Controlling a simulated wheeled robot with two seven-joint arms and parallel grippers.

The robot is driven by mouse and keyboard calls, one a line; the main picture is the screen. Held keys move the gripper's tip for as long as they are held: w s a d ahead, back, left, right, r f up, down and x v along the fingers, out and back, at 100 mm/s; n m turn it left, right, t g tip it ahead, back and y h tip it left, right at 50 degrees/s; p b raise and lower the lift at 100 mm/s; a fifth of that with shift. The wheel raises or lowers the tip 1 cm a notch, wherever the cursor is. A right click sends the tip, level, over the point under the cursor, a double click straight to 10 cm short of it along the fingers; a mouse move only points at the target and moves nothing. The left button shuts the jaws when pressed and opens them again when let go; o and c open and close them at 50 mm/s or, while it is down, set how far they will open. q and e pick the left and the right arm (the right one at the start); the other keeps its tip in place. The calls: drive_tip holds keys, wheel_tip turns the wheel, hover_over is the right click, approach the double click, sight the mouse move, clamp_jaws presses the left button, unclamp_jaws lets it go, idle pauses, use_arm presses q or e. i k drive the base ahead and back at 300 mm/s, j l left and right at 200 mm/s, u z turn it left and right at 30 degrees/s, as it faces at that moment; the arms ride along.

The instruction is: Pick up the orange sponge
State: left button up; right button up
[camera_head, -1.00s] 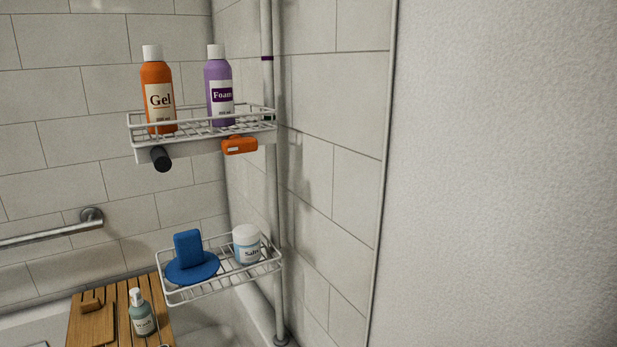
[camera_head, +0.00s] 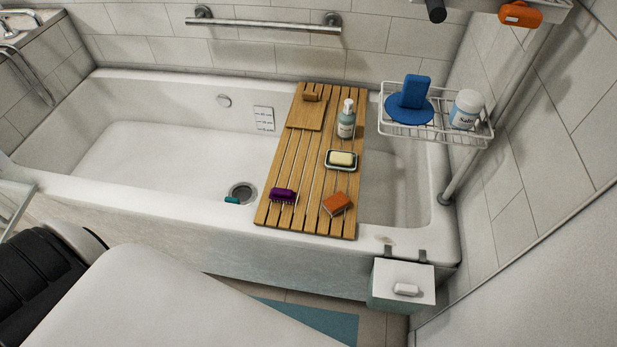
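An orange sponge (camera_head: 336,203), a small block with a darker side, lies on the near right end of the slatted wooden bath tray (camera_head: 267,205). The tray rests across the white bathtub. The sponge is in full view with nothing on top of it. Neither of my grippers is in view.
Near the sponge on the tray are a purple brush (camera_head: 283,195), a soap dish with pale soap (camera_head: 341,159) and a bottle (camera_head: 346,122). A white box (camera_head: 385,287) hangs on the tub's near side.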

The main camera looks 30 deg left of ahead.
sight(338, 202)
drive_tip(key=u, duration=0.6)
drive_tip(key=k+u, duration=0.1)
drive_tip(key=u, duration=0.25)
drive_tip(key=k+u, duration=0.1)
drive_tip(key=u, duration=0.25)
drive_tip(key=k+j+u, duration=0.1)
drive_tip(key=u, duration=0.2)
